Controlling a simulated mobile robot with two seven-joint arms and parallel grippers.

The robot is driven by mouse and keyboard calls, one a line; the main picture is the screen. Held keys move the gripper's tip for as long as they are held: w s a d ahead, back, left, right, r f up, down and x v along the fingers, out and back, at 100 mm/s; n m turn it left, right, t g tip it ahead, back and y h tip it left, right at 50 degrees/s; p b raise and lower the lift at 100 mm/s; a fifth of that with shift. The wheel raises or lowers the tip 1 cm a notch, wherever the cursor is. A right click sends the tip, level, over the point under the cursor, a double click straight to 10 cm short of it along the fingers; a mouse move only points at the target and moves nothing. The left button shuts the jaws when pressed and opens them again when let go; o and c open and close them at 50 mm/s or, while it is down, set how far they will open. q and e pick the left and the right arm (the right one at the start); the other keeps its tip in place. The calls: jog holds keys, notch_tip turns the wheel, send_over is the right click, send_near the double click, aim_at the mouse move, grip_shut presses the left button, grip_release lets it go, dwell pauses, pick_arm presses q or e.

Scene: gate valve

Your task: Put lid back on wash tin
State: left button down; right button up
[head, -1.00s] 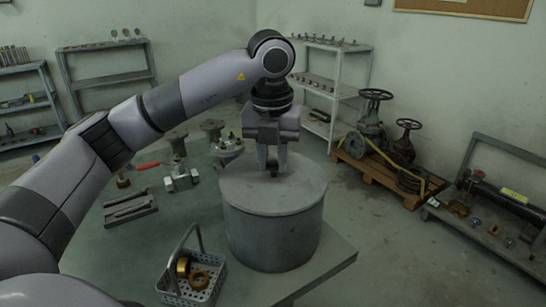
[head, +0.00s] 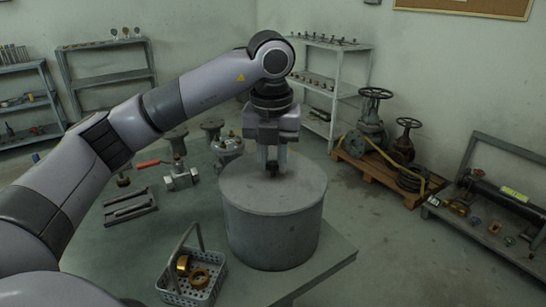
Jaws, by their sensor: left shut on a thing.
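The wash tin (head: 275,235) is a large grey cylinder standing upright near the right corner of the table. Its flat grey lid (head: 258,196) lies level over the tin's top, with no clear gap at the rim. My left gripper (head: 272,170) points straight down above the middle of the lid. Its fingers are shut on the small dark knob (head: 272,169) of the lid, which they partly hide. My right gripper is not in view.
A grey basket (head: 192,280) with brass rings stands left of the tin at the table's front. A red-handled valve (head: 180,177), a slotted grey block (head: 130,206) and flanged fittings (head: 228,146) lie further left and behind. The table (head: 130,245) is bare between them.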

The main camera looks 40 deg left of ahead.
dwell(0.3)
pick_arm(q)
jog(key=shift+c, duration=1.7)
grip_release()
jog(key=shift+r, duration=0.1)
jog(key=shift+r+p, duration=2.85)
jog(key=shift+r, duration=0.6)
grip_shut()
